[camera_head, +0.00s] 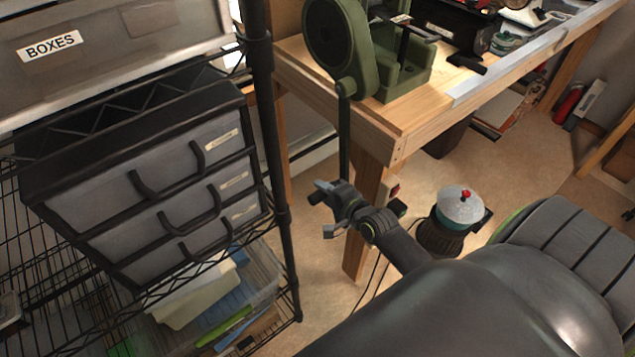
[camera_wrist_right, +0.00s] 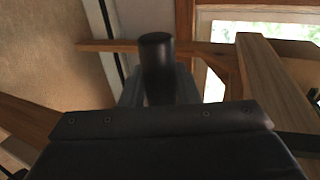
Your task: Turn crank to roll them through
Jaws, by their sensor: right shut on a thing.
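A green machine (camera_head: 385,60) with a large round wheel housing stands at the left corner of the wooden workbench. Its thin dark crank arm (camera_head: 344,135) hangs down past the table edge. My right gripper (camera_head: 332,208) is at the lower end of this arm, below the tabletop. In the right wrist view it is shut on the dark cylindrical crank handle (camera_wrist_right: 157,65), which stands up between the fingers. A dark flat bar (camera_head: 408,28) lies across the machine's top. Whether anything sits between rollers cannot be told. My left gripper is not in view.
A black wire shelf (camera_head: 262,120) with grey drawers (camera_head: 165,175) stands close on the left. The workbench (camera_head: 400,125) and its leg are just behind my gripper. A round canister with a red knob (camera_head: 460,208) is on the floor, and a grey ribbed object (camera_head: 570,250) stands right.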

